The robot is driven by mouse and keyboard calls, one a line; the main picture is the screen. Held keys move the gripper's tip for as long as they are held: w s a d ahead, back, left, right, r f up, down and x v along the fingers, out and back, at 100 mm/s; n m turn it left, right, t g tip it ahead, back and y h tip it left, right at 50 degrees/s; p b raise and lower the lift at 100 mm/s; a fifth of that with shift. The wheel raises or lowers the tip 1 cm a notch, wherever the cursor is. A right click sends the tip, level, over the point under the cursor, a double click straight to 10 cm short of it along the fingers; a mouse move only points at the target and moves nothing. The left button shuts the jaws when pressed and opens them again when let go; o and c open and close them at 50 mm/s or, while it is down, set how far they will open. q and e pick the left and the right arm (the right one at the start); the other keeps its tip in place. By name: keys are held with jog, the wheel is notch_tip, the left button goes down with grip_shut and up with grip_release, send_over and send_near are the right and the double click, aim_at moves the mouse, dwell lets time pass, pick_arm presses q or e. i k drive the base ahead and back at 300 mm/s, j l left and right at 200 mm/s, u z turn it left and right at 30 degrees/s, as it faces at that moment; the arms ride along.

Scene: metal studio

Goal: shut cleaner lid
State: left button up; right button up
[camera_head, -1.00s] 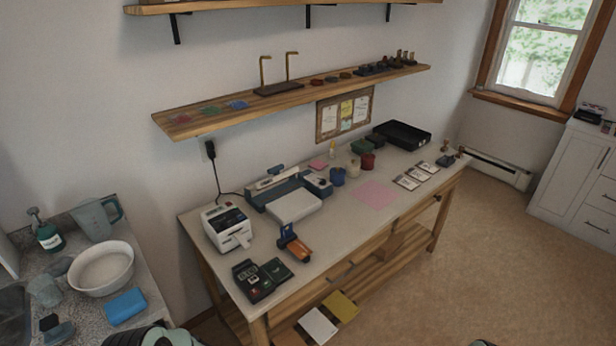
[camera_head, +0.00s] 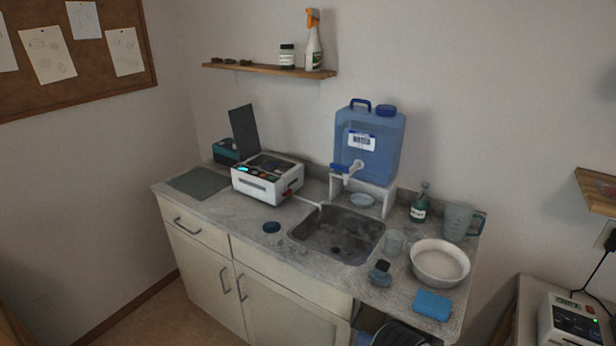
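The cleaner (camera_head: 267,178) is a white box on the counter, left of the sink. Its dark lid (camera_head: 243,132) stands raised and upright at the back left of the box. The top of the box is open and shows a dark interior, with small lit controls on the front. A small red part shows at its lower right corner. Neither of my grippers shows in the head view.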

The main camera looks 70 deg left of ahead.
aim_at(243, 121)
jog(key=u, duration=2.75)
